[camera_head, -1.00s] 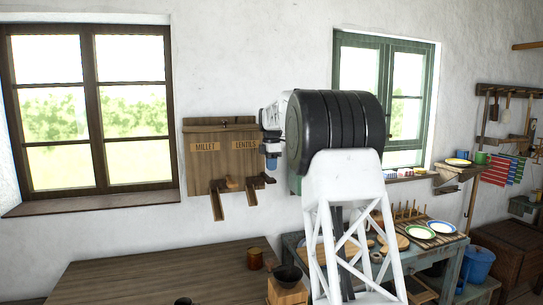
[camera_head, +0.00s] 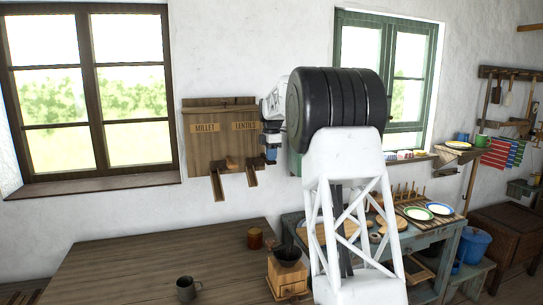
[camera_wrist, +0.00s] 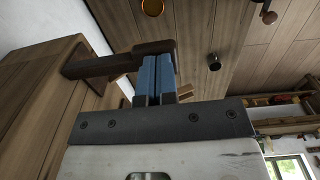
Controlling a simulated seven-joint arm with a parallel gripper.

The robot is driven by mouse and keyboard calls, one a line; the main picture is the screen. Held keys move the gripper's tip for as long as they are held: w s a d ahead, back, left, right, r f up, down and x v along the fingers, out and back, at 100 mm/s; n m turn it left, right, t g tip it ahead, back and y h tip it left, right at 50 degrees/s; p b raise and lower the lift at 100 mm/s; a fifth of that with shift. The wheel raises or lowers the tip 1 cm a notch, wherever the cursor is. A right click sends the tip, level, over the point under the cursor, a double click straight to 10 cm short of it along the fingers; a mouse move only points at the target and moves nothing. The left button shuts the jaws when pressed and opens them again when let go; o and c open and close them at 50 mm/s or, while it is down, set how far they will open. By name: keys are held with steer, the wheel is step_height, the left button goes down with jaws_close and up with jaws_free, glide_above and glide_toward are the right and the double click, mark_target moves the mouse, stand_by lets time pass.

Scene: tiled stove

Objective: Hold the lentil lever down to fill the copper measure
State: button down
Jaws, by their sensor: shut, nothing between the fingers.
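The wooden dispenser (camera_head: 222,148) hangs on the wall, with MILLET and LENTILS labels and two chutes below. My gripper (camera_head: 270,155) is at its right side, beside the LENTILS half. In the wrist view the blue fingers (camera_wrist: 155,78) are shut and empty. Their tips are at the dark lever (camera_wrist: 110,66), which runs out from the dispenser side and ends in a block. The fingers overlap this block; I cannot tell whether they press on it. A copper-coloured cup (camera_head: 254,238), seemingly the measure, stands on the table. No lentils are visible.
A blue side table (camera_head: 440,238) with plates stands to the right. The table's left part is clear.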

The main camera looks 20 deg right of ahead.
mark_target(272, 164)
steer(key=shift+s+f+t, duration=0.25)
steer(key=shift+f+t, duration=0.85)
steer(key=shift+f, duration=1.4)
stand_by(1.7)
steer(key=shift+r, duration=0.1)
steer(key=s+v, duration=0.1)
steer(key=v, duration=1.4)
steer(key=shift+s+a, duration=0.1)
steer(key=shift+s, duration=0.05)
stand_by(0.7)
